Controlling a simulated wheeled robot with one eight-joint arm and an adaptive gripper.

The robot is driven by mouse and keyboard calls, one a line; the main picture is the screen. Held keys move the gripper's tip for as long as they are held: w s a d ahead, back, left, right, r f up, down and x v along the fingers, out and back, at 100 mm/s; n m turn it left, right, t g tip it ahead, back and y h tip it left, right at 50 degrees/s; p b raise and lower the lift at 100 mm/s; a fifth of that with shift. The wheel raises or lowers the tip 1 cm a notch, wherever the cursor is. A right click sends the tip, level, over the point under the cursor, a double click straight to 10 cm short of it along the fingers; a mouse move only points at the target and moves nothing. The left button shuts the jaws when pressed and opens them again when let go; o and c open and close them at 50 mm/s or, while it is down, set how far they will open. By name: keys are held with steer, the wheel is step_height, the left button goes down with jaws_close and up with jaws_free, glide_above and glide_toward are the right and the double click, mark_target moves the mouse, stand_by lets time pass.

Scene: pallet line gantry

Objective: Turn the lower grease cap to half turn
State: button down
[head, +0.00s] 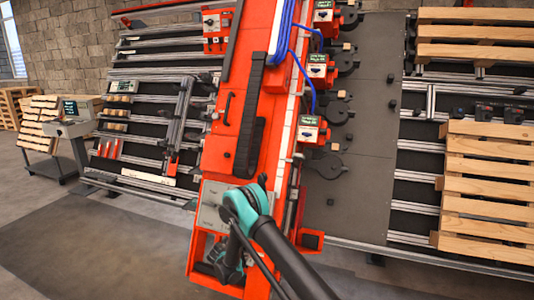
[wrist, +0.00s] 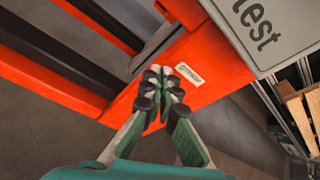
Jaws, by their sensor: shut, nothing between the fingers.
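My gripper (wrist: 160,85) is shut and empty in the wrist view, its dark-padded fingertips together in front of an orange panel (wrist: 206,92). A small white label (wrist: 189,74) with lettering too small to read surely is on that panel, just right of the fingertips. I cannot make out the lower grease cap in either view; the fingers cover part of the panel beside the label. In the head view my arm reaches to the lower end of the orange gantry beam (head: 238,120), and the fingertips cannot be made out there.
A grey plate lettered "test" (wrist: 270,30) is at the upper right in the wrist view. An orange frame bar (wrist: 50,82) crosses the left. In the head view, wooden pallets (head: 490,185) stand right, a dark plate (head: 350,205) lies beside the beam, and open floor (head: 100,235) is at left.

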steer(key=shift+s+d+r, duration=0.1)
steer(key=shift+d+r, duration=0.1)
steer(key=shift+d, duration=0.3)
steer(key=shift+s+d+r, duration=0.1)
steer(key=shift+d+r, duration=0.1)
steer(key=shift+d, duration=0.3)
steer(key=shift+w+r, duration=0.1)
stand_by(0.3)
steer(key=shift+w+r, duration=0.1)
steer(key=shift+r, duration=0.15)
steer(key=v, duration=0.3)
steer(key=s+f+v, duration=0.1)
steer(key=v, duration=0.1)
steer(key=shift+s+r, duration=0.25)
steer(key=shift+r, duration=0.05)
